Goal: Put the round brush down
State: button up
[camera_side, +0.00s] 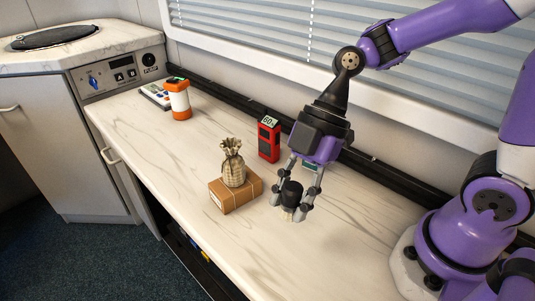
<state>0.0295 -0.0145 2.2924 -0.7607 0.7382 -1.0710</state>
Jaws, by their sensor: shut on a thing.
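My gripper (296,199) points down over the right part of the counter. Its fingers are shut on the round brush (291,191), which has a dark rounded top and a pale lower part between the fingertips. The brush is upright and close to the counter top. I cannot tell whether its lower end touches the surface. The fingers hide part of its sides.
A brown box (237,195) with a gold pineapple figure (232,165) on top stands left of my gripper. A red meter (269,139) stands behind. An orange and white container (179,100) and a grey keypad device (156,95) are far left. The marble counter (270,250) is clear in front.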

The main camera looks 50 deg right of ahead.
notch_tip(320, 180, down, 10)
dwell(0.4)
jog(key=shift+f, duration=0.15)
jog(key=o, duration=1.1)
jog(key=shift+c, duration=0.2)
jog(key=d+r+m+t+h, duration=0.3)
jog(key=d+r+m, duration=0.3)
jog(key=r+m, duration=0.2)
jog(key=s+d+r+m+t+h, duration=0.1)
jog(key=d+r+m+t+h, duration=0.1)
jog(key=d+r+m, duration=0.4)
notch_tip(320, 180, up, 3)
jog(key=m+h, duration=0.1)
jog(key=m, duration=0.3)
jog(key=shift+d+f+t, duration=0.15)
jog(key=shift+d+t, duration=0.25)
jog(key=shift+s, duration=0.1)
